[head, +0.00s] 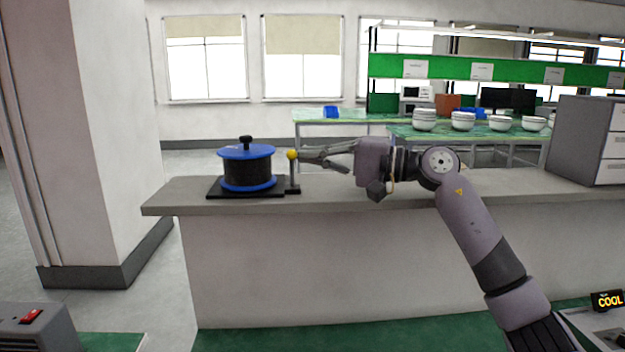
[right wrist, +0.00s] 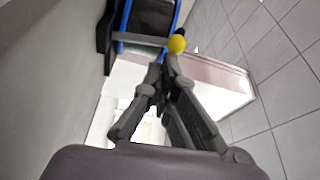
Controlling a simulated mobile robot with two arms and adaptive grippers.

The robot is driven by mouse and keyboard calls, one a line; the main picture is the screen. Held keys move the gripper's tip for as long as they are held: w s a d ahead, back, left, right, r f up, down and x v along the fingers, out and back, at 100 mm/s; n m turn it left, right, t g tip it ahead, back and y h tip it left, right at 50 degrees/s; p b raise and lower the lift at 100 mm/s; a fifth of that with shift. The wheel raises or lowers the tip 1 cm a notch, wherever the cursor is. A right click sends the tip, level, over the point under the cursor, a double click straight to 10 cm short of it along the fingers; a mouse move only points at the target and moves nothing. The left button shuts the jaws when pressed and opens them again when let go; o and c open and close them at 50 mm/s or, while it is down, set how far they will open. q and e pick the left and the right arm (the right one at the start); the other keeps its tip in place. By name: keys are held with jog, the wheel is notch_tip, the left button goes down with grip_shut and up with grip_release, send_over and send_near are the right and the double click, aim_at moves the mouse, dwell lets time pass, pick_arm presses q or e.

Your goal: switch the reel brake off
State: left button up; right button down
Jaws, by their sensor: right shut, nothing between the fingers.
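A reel (head: 247,168) with blue flanges and a dark winding stands on a black base plate (head: 215,191) at the left end of the counter. Beside it on the right is the brake lever (head: 294,178), a thin upright post with a yellow ball knob (head: 292,155). My right gripper (head: 303,156) comes in from the right, its fingertips at or very near the yellow knob; it is shut and empty. In the right wrist view the yellow knob (right wrist: 177,44) is just beyond the fingertips (right wrist: 166,62), with the blue-edged reel (right wrist: 150,22) behind. I cannot tell whether they touch.
The grey counter (head: 330,194) is clear between the reel and a grey drawer cabinet (head: 585,140) at the right. A white pillar (head: 110,120) stands left of the counter. Bowls (head: 462,121) stand on a green-topped bench behind. A grey box with a red switch (head: 32,317) is at the lower left.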

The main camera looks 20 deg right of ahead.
jog(key=shift+s+f+n, duration=0.1)
jog(key=shift+s+n, duration=0.05)
jog(key=shift+n, duration=0.15)
jog(key=v, duration=1.2)
jog(key=shift+f, duration=0.1)
